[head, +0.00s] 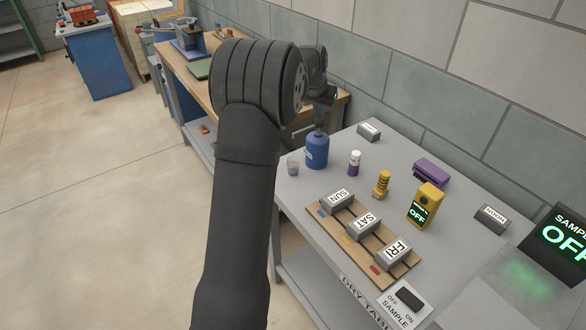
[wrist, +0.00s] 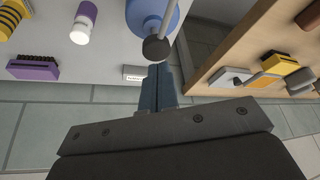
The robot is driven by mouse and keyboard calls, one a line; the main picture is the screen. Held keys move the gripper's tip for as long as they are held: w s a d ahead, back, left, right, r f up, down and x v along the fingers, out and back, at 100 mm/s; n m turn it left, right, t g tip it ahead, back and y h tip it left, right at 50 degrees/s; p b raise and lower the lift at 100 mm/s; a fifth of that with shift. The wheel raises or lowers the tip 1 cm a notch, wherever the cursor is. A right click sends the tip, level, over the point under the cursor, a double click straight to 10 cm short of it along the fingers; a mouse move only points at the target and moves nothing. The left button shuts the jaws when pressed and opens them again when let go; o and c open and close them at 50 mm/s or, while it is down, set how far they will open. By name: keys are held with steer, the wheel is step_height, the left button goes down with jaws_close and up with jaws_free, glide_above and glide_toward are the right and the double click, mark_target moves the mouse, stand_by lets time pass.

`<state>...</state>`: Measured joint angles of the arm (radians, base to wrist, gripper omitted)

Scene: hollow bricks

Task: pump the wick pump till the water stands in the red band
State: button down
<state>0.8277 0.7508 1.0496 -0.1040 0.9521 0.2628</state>
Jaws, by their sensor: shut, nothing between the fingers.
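A blue bottle-shaped vessel (head: 317,152), which looks like the wick pump, stands at the table's far left corner. In the wrist view the blue vessel (wrist: 146,14) shows at the top, with a grey rod ending in a dark ball knob (wrist: 155,48). My gripper (wrist: 167,70) is shut and empty, its fingertips just beside the knob; I cannot tell whether they touch. In the head view my gripper is mostly hidden behind my arm, above the vessel. A small clear cup (head: 292,168) stands left of the vessel. I cannot make out a water level or red band.
On the grey table (head: 300,215) stand a white-and-purple bottle (head: 354,163), a yellow coiled piece (head: 381,184), a yellow meter reading OFF (head: 424,205), a purple block (head: 431,173) and a wooden rack (head: 340,235) of day-labelled blocks. A wooden bench (head: 180,68) lies beyond.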

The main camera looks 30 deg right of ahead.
steer(key=shift+f, duration=1.45)
steer(key=shift+r, duration=3.55)
steer(key=shift+f, duration=2.1)
